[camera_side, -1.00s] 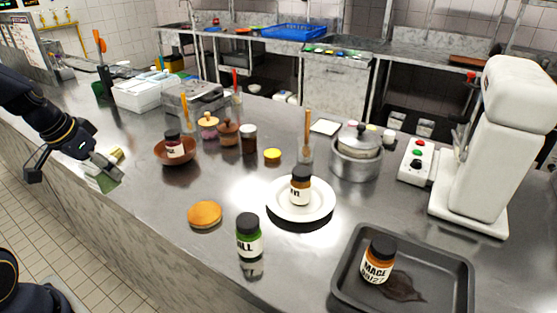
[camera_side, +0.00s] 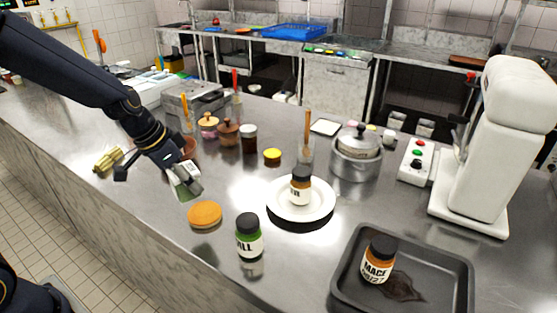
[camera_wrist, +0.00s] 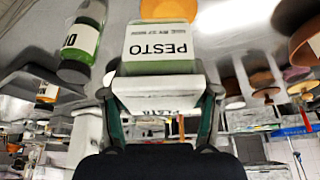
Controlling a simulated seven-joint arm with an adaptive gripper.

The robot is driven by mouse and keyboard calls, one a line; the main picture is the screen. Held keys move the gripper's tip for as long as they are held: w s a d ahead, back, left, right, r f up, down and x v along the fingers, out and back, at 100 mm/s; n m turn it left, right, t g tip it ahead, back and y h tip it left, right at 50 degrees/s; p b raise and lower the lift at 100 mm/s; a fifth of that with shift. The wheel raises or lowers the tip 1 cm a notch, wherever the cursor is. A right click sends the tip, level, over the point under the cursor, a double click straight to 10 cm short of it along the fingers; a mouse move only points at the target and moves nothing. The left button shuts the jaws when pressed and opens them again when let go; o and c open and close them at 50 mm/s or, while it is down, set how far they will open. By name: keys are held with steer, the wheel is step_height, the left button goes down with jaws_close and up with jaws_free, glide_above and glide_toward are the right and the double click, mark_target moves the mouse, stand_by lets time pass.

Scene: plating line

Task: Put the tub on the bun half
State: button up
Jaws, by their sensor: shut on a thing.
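My gripper (camera_side: 184,178) is shut on the tub (camera_side: 187,190), a white and green container that reads PESTO in the wrist view (camera_wrist: 160,48). The tub is tilted in the side view and sits in the air just behind and left of the bun half. The bun half (camera_side: 205,214) is a round golden-brown piece lying on the steel counter, with nothing on it. In the wrist view an orange edge of the bun half (camera_wrist: 166,3) shows at the top, beyond the tub. The gripper hides part of the tub.
A green jar (camera_side: 249,240) stands on the counter right of the bun half. A white plate (camera_side: 318,212) with a jar and a dark tray (camera_side: 450,300) with a mace jar lie further right. A brown bowl (camera_side: 190,147) is partly hidden behind my arm. Brass pieces (camera_side: 108,160) lie left.

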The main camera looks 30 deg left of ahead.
steer(key=w+f, duration=0.3)
steer(key=f, duration=0.1)
steer(key=shift+w, duration=0.15)
steer(key=shift+w+f, duration=0.1)
steer(key=shift+f, duration=1.5)
steer(key=o, duration=1.3)
steer(key=shift+f, duration=0.15)
